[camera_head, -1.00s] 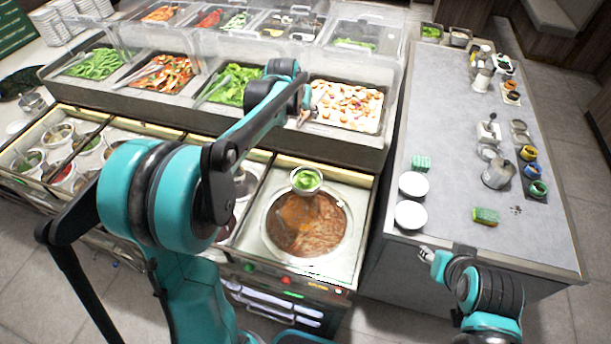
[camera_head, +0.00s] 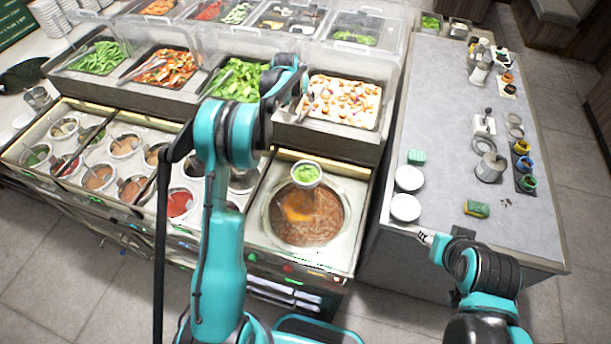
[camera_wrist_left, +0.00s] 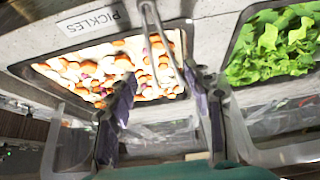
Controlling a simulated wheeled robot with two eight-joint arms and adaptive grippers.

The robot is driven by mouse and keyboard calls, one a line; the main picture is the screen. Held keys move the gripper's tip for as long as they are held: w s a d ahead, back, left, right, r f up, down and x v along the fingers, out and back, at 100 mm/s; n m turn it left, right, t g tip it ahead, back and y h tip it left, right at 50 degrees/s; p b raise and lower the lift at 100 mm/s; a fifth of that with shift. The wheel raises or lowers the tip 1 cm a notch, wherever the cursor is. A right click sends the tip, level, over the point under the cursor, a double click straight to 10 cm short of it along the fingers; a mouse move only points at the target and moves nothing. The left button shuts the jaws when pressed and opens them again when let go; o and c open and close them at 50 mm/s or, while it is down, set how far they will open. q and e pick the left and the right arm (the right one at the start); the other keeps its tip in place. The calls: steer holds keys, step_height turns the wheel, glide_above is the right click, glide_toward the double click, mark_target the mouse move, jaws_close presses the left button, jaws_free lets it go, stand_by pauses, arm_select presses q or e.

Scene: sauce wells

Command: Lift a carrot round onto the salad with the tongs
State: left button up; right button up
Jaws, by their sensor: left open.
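The pickles tray holds carrot rounds and white and purple pieces (camera_head: 345,99); it also shows in the left wrist view (camera_wrist_left: 98,72). Metal tongs (camera_wrist_left: 165,40) reach over its edge, between the fingers of my left gripper as seen in the left wrist view. My left gripper (camera_wrist_left: 163,112) is open, its two fingers apart on either side of the tongs' line; contact is not clear. In the head view the left gripper (camera_head: 301,98) is at the tray's left edge. A small bowl of green salad (camera_head: 306,174) shows over the soup pot. My right gripper (camera_head: 428,238) is by the side counter; its fingers are too small to judge.
A tray of green leaves (camera_head: 240,82) with its own tongs is left of the pickles. A clear guard (camera_head: 362,62) stands behind. The soup pot (camera_head: 318,228) is in front. White plates (camera_head: 405,207) and a sponge (camera_head: 477,208) lie on the side counter (camera_head: 450,140).

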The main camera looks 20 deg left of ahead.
arm_select(q)
steer(key=shift+b+x, duration=1.9)
steer(key=shift+x, duration=2.55)
steer(key=c, duration=0.7)
steer(key=shift+r, duration=0.1)
step_height(320, 180, up, 12)
steer(key=p, duration=0.6)
